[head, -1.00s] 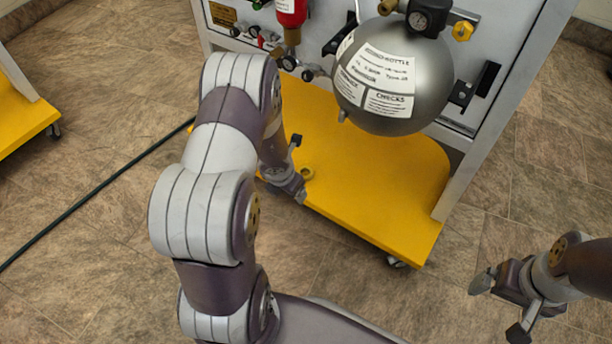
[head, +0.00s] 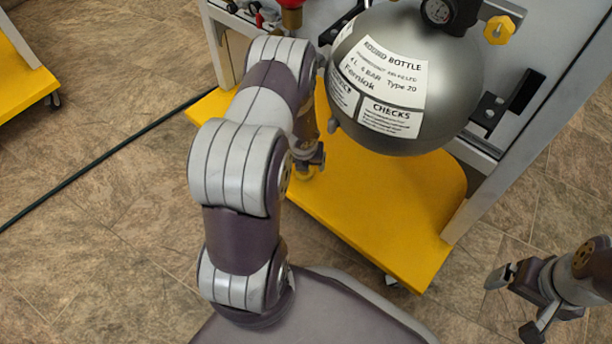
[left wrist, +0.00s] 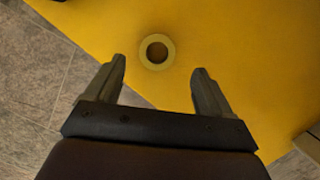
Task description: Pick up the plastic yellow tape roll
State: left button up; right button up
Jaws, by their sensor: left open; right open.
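The yellow tape roll (left wrist: 157,67) lies flat on the yellow base board, near its edge, its round hole facing up in the left wrist view. In the head view, the roll (head: 302,174) is mostly hidden by my left arm and gripper. My left gripper (left wrist: 160,65) is open and empty. Its fingertips point at the roll, one to each side in the picture; the exact height gap cannot be told. My right gripper (head: 509,306) is open and empty over the floor at the lower right of the head view, away from the roll.
The yellow base board (head: 370,220) carries the trainer panel (head: 560,70). A large grey round bottle (head: 400,135) with a gauge (head: 441,10) hangs over the board, right of my left arm. A dark cable (head: 100,155) crosses the floor. Open floor lies in front of the board.

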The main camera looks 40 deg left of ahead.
pick_arm(q)
jog(key=b+x, duration=0.4)
jog(key=x, duration=0.1)
jog(key=shift+s+a+f, duration=0.15)
jog(key=shift+f, duration=0.3)
jog(key=shift+r, duration=0.25)
jog(key=c, duration=1.1)
